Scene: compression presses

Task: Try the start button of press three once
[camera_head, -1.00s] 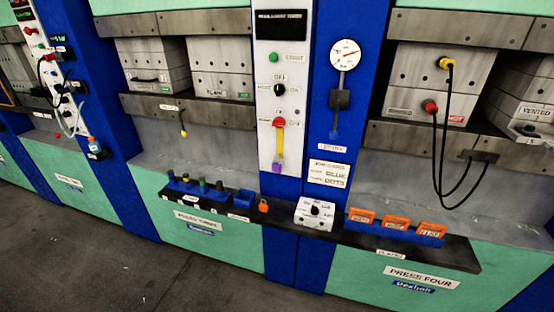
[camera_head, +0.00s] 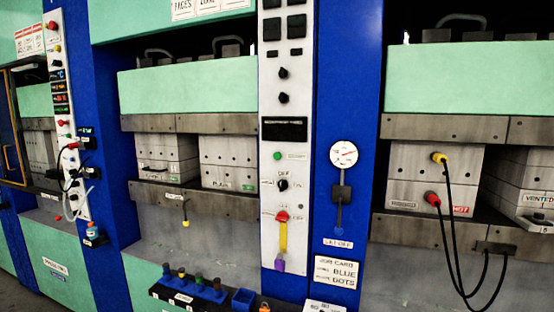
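A white control panel (camera_head: 270,110) stands on the blue column between the middle press (camera_head: 188,150) and the right press. It carries a small round green button (camera_head: 277,156) with a label too blurred to read for certain. Below the button are a black rotary switch (camera_head: 282,186) and a red knob (camera_head: 282,216). A yellow strip hangs from the knob with a purple piece (camera_head: 279,266) at its lower end. A dark display (camera_head: 284,129) sits above the button. Neither of my grippers is in view.
Right of the panel are a dial gauge (camera_head: 344,154) with a lever and a "BLUE DOTS" job card (camera_head: 335,272). The right press has red and yellow plugs with hanging black cables (camera_head: 460,240). A shelf with coloured pegs and a blue bin (camera_head: 243,300) lies low.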

